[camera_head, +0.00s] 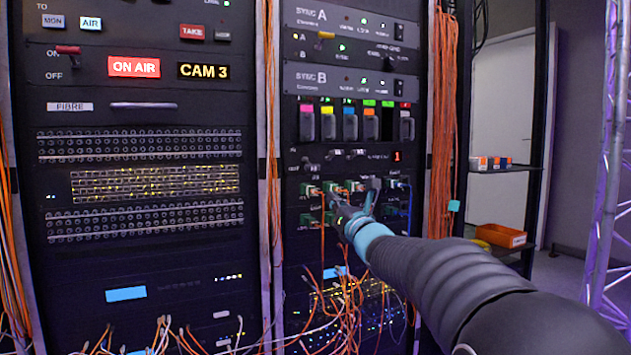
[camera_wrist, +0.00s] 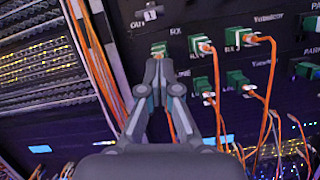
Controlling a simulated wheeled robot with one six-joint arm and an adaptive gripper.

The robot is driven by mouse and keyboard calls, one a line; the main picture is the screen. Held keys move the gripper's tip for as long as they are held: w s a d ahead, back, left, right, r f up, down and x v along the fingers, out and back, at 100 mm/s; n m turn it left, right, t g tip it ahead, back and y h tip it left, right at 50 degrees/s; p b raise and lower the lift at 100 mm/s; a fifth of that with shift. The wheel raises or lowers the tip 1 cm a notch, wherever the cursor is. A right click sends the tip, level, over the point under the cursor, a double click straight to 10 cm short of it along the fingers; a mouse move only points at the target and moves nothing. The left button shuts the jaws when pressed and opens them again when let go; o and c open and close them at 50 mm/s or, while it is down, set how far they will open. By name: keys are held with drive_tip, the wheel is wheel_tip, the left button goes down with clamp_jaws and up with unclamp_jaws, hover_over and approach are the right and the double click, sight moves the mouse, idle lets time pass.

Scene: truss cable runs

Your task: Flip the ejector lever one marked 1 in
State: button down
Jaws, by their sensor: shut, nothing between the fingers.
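The ejector lever marked 1 (camera_wrist: 150,14) is a small grey tab at the top of the wrist view, just right of the printed word OUT. In the head view it seems to be the small light tab (camera_head: 308,167) above the green connectors; its mark is too small to read there. I cannot tell its tilt. My gripper (camera_wrist: 159,62) is shut and empty, with its fingertips together just below a green connector (camera_wrist: 158,49) under the lever. In the head view my gripper (camera_head: 338,208) is in front of the port rows, partly hidden by its own wrist.
Green connectors (camera_wrist: 201,45) with orange cables (camera_wrist: 217,90) crowd the panel right of my gripper. A vertical cable bundle (camera_wrist: 98,60) hangs close on the left. Loose cables (camera_head: 330,300) hang below.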

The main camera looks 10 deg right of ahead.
sight(309, 164)
drive_tip(key=shift+s+a+r+n+y, duration=0.1)
drive_tip(key=shift+r+n+y, duration=0.1)
drive_tip(key=shift+n, duration=0.4)
drive_tip(key=shift+s+a+r+n+y, duration=0.1)
drive_tip(key=shift+r+n, duration=0.05)
drive_tip(key=shift+n, duration=0.45)
drive_tip(key=p+x, duration=0.1)
drive_tip(key=x, duration=0.9)
drive_tip(key=shift+p, duration=0.4)
drive_tip(key=shift+a+r, duration=0.1)
drive_tip(key=shift+r, duration=0.15)
